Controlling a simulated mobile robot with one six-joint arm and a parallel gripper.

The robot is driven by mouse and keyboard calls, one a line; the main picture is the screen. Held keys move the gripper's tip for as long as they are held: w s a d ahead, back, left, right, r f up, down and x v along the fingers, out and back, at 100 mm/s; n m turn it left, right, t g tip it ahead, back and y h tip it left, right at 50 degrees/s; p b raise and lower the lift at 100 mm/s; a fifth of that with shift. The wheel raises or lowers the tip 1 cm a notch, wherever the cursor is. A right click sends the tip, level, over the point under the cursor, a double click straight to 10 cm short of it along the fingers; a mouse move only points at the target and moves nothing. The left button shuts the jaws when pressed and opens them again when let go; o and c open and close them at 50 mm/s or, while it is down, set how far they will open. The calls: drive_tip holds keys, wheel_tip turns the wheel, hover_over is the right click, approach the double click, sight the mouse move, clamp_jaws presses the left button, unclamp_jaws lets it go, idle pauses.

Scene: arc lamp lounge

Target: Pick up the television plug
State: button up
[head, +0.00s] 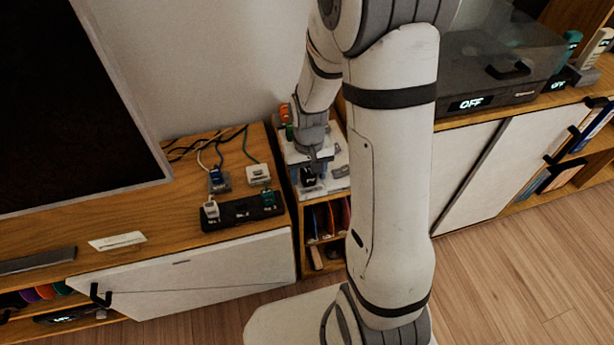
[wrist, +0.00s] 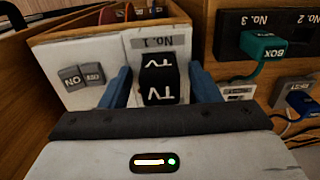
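The television plug (wrist: 160,80) is a black block marked "TV", its lettering upside down in the wrist view. It sits on a white panel by a grey "No. 1" label. My gripper (wrist: 165,88) has one blue finger on each side of the plug, with a narrow gap showing on both sides; it looks open around the plug. In the head view my gripper (head: 311,160) points down over the small white-topped unit, and the black plug (head: 308,175) shows just below it. I cannot see how the plug sits on the panel underneath.
A black power strip (head: 240,211) on the wooden cabinet holds a white plug and a green plug; in the wrist view a teal "BOX" plug (wrist: 264,46) is by "No. 3". Grey switches (wrist: 82,76) sit beside the television plug. A large dark screen (head: 60,100) stands left.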

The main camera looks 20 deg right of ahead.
drive_tip(key=c, duration=1)
